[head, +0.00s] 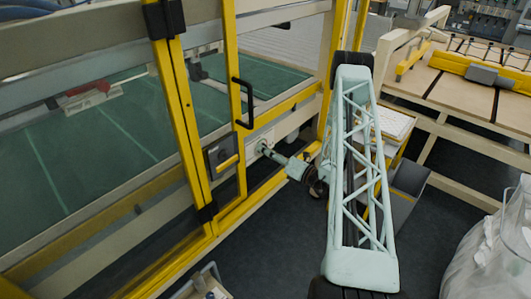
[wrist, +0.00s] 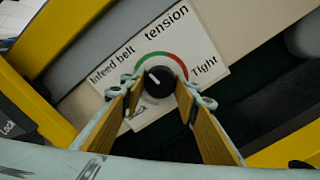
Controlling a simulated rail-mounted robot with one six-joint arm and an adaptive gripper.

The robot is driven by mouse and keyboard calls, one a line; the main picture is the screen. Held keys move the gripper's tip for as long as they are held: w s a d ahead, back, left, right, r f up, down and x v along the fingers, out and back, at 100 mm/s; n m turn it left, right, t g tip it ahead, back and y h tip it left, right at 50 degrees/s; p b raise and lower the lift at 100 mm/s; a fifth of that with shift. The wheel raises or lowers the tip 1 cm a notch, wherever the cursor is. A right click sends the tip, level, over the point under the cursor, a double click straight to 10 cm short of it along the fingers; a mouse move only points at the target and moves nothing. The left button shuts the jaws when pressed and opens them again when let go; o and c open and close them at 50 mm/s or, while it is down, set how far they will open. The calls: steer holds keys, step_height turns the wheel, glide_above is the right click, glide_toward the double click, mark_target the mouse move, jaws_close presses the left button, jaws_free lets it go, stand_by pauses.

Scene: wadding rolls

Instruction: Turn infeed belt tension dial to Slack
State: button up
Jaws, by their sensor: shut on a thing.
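The infeed belt tension dial (wrist: 159,82) is a round black knob on a white plate (wrist: 208,53) with the words "Infeed belt tension" and "Tight". A green-to-red arc runs around its upper side, green at left and red at right. A small pale mark on the knob lies toward its upper left. In the head view my gripper (head: 266,150) reaches the machine's lower frame; the dial is too small to make out.
Yellow-framed guard doors (head: 190,120) with a black handle (head: 243,103) and a lock box (head: 222,155) stand left of my gripper. A green belt (head: 90,140) lies behind them. A grey bin (head: 405,190) stands at right. Dark floor is open in front.

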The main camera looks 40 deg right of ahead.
steer(key=shift+d+n+b, duration=0.1)
steer(key=shift+n+b, duration=7.35)
steer(key=shift+n, duration=5.85)
steer(key=o, duration=0.8)
steer(key=shift+o, duration=0.2)
steer(key=shift+s, duration=0.15)
steer(key=s+d, duration=0.1)
steer(key=s, duration=1)
steer(key=shift+s+d, duration=0.3)
steer(key=shift+d, duration=0.05)
